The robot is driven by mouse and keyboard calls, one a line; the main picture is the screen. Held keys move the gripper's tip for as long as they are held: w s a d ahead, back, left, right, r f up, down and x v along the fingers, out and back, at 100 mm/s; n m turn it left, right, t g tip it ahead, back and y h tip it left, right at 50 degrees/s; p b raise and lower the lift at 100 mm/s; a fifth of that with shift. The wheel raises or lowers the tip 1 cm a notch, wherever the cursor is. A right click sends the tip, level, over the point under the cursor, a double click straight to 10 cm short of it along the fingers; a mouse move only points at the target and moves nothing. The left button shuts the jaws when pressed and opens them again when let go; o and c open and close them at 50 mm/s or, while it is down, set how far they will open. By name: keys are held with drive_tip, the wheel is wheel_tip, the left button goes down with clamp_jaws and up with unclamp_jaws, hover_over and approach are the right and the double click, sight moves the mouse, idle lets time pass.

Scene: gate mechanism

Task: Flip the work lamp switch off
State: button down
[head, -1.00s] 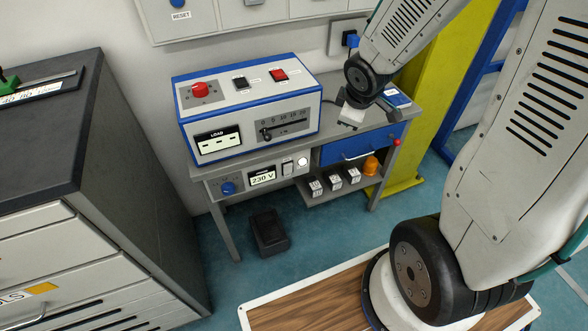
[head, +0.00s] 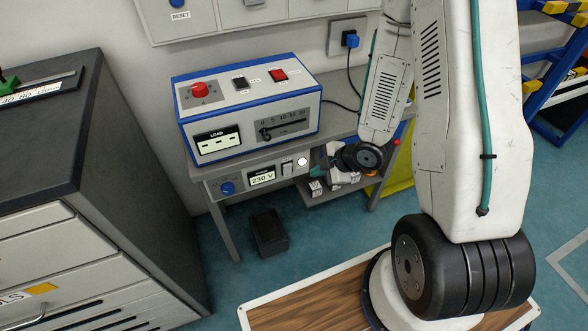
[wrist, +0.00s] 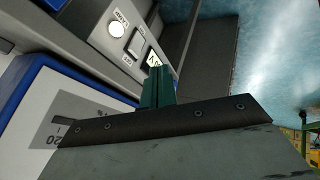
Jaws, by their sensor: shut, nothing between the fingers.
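The white rocker switch (head: 287,168) is on the front panel under the bench top, between the 230 V display (head: 262,178) and a bright round white lamp (head: 302,161). In the wrist view the switch (wrist: 137,44) shows beside the lamp (wrist: 117,30), which looks lit. I cannot read the small labels or tell which side of the rocker is pressed. My gripper (wrist: 157,72) is shut and empty, its green fingers pointing toward the panel just beside the switch. They appear apart from it. In the head view my wrist is right of the lamp and the fingertips are hard to make out.
A blue and white load box (head: 250,112) stands on the bench, with its red button (head: 200,90) on top. A blue knob (head: 228,188) is left of the display. A black bin (head: 269,232) is on the floor. A grey cabinet (head: 95,150) stands at left.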

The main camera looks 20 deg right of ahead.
sight(287, 167)
drive_tip(key=shift+f, duration=0.1)
drive_tip(key=shift+w+a+f, duration=0.65)
drive_tip(key=shift+w+f, duration=0.5)
drive_tip(key=shift+w, duration=0.35)
drive_tip(key=shift+w+a+f, duration=0.65)
drive_tip(key=shift+w+f, duration=0.55)
drive_tip(key=shift+w, duration=0.25)
drive_tip(key=shift+w+a+f, duration=0.65)
drive_tip(key=shift+w+f, duration=0.5)
drive_tip(key=shift+w, duration=0.35)
drive_tip(key=shift+w+r, duration=0.1)
drive_tip(key=shift+w, duration=0.25)
drive_tip(key=shift+r, duration=0.15)
drive_tip(key=shift+r, duration=0.7)
